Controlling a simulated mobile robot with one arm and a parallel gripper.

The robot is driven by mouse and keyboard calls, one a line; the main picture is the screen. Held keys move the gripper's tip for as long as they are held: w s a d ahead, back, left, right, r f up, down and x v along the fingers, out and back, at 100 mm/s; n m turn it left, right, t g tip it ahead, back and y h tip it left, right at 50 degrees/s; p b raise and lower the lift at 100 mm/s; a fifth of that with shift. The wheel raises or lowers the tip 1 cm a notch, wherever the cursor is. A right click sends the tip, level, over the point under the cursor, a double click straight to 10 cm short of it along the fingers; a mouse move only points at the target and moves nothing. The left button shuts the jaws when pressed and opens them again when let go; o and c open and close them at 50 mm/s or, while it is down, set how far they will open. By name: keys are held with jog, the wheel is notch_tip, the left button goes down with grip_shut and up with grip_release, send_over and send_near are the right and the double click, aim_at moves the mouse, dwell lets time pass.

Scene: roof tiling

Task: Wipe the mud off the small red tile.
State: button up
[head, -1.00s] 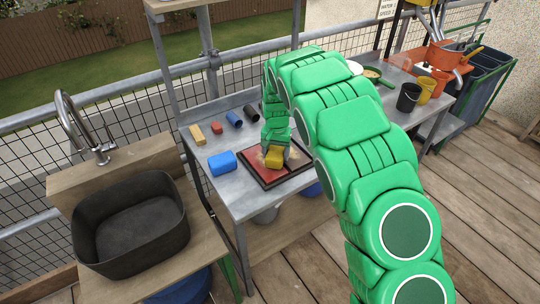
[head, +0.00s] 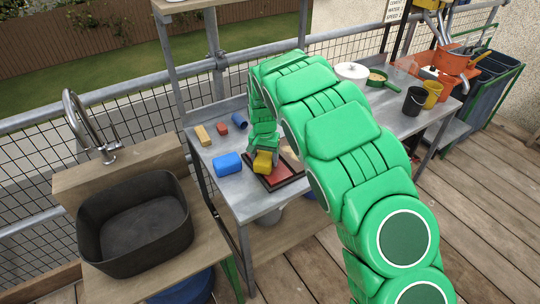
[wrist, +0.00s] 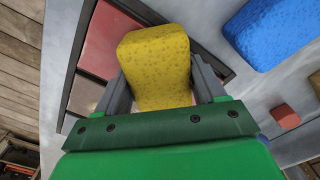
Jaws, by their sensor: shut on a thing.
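My gripper (head: 262,153) is shut on a yellow sponge (wrist: 158,62), which sits between the two grey fingers in the wrist view. The sponge (head: 263,162) is over the left part of a dark-framed tray (head: 281,188). Whether it touches the surface I cannot tell. Tan mud (head: 291,152) shows in the tray's far right part. My gripper and arm hide part of the tray.
A blue sponge (head: 227,164) lies just left of the tray. A tan block (head: 202,135), a red block (head: 223,128) and a blue cylinder (head: 239,121) lie behind it. A black basin (head: 135,220) is at left. Pans and cups, including a black cup (head: 414,101), stand at right.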

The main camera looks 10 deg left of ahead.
jog(key=shift+s+a, duration=0.6)
jog(key=shift+a, duration=0.1)
jog(key=shift+w+a, duration=0.55)
jog(key=shift+w, duration=0.1)
jog(key=shift+w+d, duration=2.55)
jog(key=shift+w, duration=0.05)
notch_tip(320, 180, up, 8)
